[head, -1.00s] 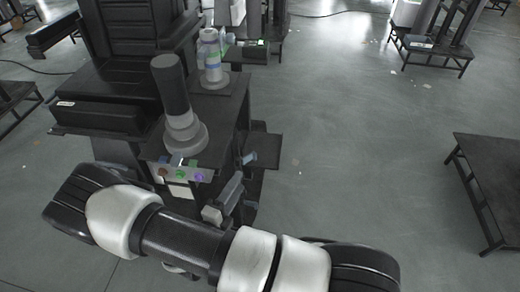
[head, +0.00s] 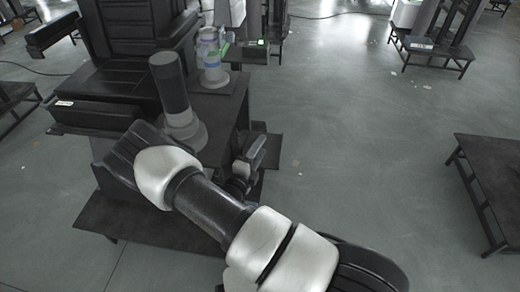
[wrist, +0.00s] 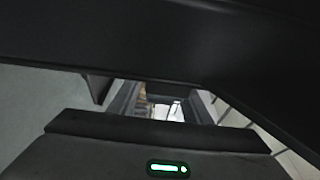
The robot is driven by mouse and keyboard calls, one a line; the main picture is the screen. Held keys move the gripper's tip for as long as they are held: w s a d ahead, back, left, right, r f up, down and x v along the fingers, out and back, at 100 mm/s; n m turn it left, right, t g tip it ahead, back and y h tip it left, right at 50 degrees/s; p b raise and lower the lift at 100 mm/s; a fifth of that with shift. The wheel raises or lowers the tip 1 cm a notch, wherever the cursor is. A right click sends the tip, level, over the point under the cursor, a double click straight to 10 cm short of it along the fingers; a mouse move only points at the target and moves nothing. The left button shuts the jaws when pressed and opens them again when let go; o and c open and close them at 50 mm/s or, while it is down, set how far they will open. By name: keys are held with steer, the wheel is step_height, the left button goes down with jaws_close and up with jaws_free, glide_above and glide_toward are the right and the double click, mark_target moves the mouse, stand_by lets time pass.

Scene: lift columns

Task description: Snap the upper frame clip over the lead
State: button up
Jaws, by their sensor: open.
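My gripper (head: 250,158) shows in the head view as a small grey shape past my arm, at the right side of the dark cart (head: 226,112). It is open; my arm hides part of it, and I see nothing held. I cannot pick out the upper frame clip or the lead in either view. In the wrist view a dark bar (wrist: 150,38) crosses the top, close to the camera. A dark block with a green-lit indicator (wrist: 168,168) fills the bottom. A narrow gap between them shows pale, blurred structure.
A low dark table (head: 495,180) is at the right. The floor between is clear.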

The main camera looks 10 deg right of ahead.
steer(key=shift+w+d, duration=0.1)
steer(key=shift+w, duration=0.05)
steer(key=shift+c, duration=0.2)
steer(key=c, duration=1)
steer(key=shift+w+a+n+t+y+p, duration=0.55)
steer(key=shift+n+y+p, duration=0.4)
steer(key=shift+y, duration=0.5)
steer(key=shift+w+a+n+t+y+p, duration=0.65)
steer(key=shift+n+y, duration=0.45)
steer(key=shift+y, duration=0.4)
steer(key=shift+w+a+n+t+y+p, duration=0.4)
steer(key=shift+n+t+y+p, duration=0.2)
steer(key=shift+n+y+p, duration=0.65)
steer(key=shift+b, duration=0.35)
